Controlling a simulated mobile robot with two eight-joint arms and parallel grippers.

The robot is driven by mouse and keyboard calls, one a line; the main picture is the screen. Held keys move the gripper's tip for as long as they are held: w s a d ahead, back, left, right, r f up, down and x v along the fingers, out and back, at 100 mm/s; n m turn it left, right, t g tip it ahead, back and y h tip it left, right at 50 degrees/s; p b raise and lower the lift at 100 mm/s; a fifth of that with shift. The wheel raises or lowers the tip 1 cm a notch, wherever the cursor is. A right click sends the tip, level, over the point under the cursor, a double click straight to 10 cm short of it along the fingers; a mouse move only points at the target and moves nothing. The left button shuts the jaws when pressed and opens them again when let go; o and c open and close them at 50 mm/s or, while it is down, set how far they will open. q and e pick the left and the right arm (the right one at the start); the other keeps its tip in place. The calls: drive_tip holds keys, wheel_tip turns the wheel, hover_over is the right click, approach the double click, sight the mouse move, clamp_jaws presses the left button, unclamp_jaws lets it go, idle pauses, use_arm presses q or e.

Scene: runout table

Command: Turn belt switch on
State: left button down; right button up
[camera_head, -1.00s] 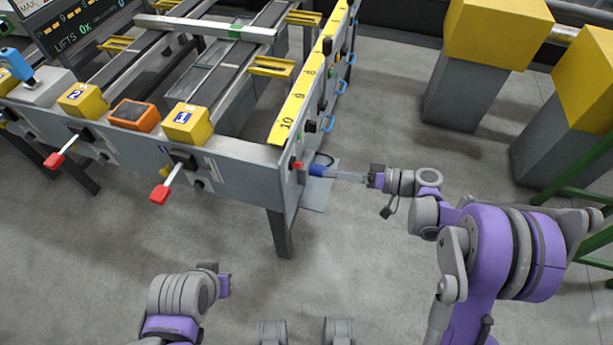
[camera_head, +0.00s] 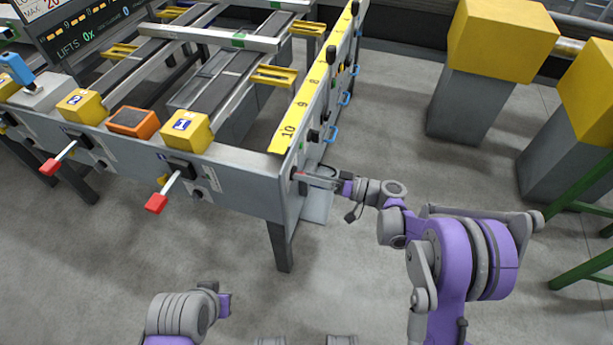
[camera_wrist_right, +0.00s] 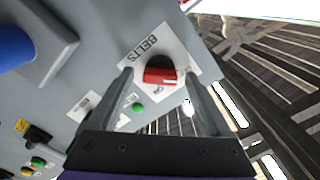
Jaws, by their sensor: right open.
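The belt switch is a red knob (camera_wrist_right: 160,76) on a white plate marked BELTS (camera_wrist_right: 150,48), on the grey side panel of the table. A short white mark shows on the knob; the small lettering beside it is hard to read. In the head view the red knob (camera_head: 298,175) is at the table's near right corner. My right gripper (camera_head: 308,178) is at that corner. In the right wrist view my right gripper (camera_wrist_right: 158,82) is open, with one finger on each side of the knob; I cannot tell contact. My left arm (camera_head: 180,315) is at the bottom; its fingers do not show.
A green button (camera_wrist_right: 138,107) is beside the switch plate. A blue cylinder (camera_wrist_right: 14,46) is at the wrist view's left. Red-tipped levers (camera_head: 156,203) stick out of the table front. Yellow-topped posts (camera_head: 498,38) stand at right. The floor between is open.

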drive_tip(key=shift+a, duration=0.2)
clamp_jaws()
idle(0.4)
drive_tip(key=shift+m, duration=0.4)
drive_tip(key=m+b, duration=0.2)
drive_tip(key=m, duration=1.5)
drive_tip(key=shift+b, duration=0.35)
